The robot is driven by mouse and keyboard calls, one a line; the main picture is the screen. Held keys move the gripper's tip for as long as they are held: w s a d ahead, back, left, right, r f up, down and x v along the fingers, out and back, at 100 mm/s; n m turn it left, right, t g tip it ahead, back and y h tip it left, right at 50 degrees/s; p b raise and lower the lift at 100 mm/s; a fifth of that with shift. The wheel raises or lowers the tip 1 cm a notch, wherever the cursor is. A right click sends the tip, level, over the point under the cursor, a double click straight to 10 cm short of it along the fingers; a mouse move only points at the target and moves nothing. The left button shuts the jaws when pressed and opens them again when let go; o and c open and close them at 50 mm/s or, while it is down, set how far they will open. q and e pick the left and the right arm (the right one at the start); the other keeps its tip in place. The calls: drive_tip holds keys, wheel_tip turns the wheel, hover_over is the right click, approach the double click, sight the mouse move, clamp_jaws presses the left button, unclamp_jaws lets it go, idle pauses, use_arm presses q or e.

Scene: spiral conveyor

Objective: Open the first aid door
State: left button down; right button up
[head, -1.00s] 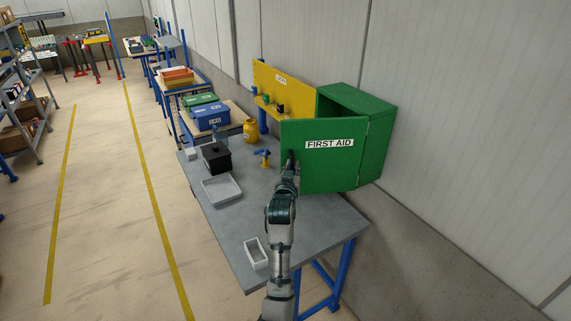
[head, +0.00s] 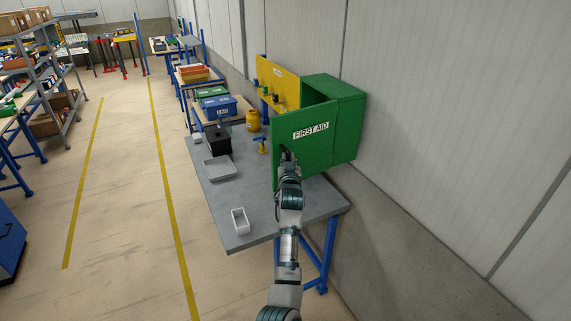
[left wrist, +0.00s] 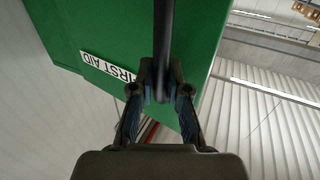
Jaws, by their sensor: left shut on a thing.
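The green first aid cabinet (head: 345,92) hangs on the wall above the right side of the grey bench. Its door (head: 315,152), with a white FIRST AID label (head: 311,130), stands swung out from the cabinet body, partly open. My left gripper (head: 287,158) is at the free left edge of the door. In the left wrist view, my left gripper (left wrist: 160,97) is shut on a dark bar handle (left wrist: 164,40) in front of the green door (left wrist: 120,30). The handle is mostly hidden by the gripper in the head view. My right gripper is not in view.
The grey bench (head: 250,205) holds a grey tray (head: 220,168), a small white box (head: 240,220), a black container (head: 218,142) and a blue-and-yellow item (head: 261,144). A yellow panel (head: 277,82) stands beside the cabinet. The floor left of the bench is clear.

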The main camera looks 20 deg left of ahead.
use_arm(q)
drive_tip(key=shift+s+d, duration=0.2)
drive_tip(key=shift+d, duration=0.6)
drive_tip(key=c, duration=1.2)
unclamp_jaws()
drive_tip(key=shift+d, duration=0.15)
drive_tip(key=shift+o, duration=0.3)
drive_tip(key=shift+w, duration=0.2)
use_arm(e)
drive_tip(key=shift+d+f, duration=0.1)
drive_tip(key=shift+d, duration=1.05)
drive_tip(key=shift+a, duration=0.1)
use_arm(q)
drive_tip(key=v, duration=1.2)
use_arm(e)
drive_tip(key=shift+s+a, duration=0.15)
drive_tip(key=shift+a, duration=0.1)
use_arm(q)
drive_tip(key=shift+w+f, duration=0.1)
drive_tip(key=shift+f, duration=0.1)
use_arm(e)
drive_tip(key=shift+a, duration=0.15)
